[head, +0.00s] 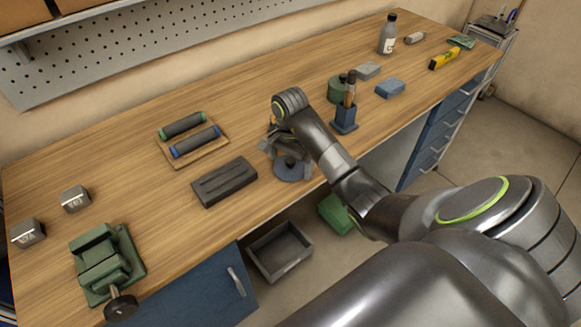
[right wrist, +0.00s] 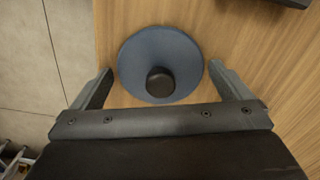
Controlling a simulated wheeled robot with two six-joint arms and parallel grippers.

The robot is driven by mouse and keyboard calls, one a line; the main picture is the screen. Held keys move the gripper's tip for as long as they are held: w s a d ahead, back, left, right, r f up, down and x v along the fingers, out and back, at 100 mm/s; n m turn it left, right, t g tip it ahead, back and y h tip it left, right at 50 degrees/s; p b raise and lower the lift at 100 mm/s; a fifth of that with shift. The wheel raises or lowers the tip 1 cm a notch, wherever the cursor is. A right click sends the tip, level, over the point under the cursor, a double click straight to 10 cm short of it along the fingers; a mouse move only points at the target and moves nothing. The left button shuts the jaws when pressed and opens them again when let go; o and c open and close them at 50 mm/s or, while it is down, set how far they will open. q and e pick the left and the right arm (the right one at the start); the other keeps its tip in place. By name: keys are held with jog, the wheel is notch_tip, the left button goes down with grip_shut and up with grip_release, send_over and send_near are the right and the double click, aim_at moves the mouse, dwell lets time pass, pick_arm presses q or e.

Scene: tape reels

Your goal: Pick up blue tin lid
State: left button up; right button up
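The blue tin lid (head: 292,173) is a round, flat blue disc with a dark knob. It lies on the wooden workbench near the front edge, partly hidden by my right gripper in the head view. In the right wrist view the lid (right wrist: 133,58) is seen from above, with its black knob in the middle. My right gripper (right wrist: 161,72) is open and empty, with one finger on each side of the lid's near part. Whether the fingers touch the lid cannot be told. My left gripper is not in view.
A dark grey slotted block (head: 224,184) lies left of the lid. A blue holder with brushes (head: 345,122) and a green tin (head: 336,92) stand to its right. A wooden tray with two rollers (head: 205,152) is behind. A green vise (head: 104,262) is at front left.

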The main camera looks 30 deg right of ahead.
jog(key=c, duration=0.6)
jog(key=shift+r, duration=0.1)
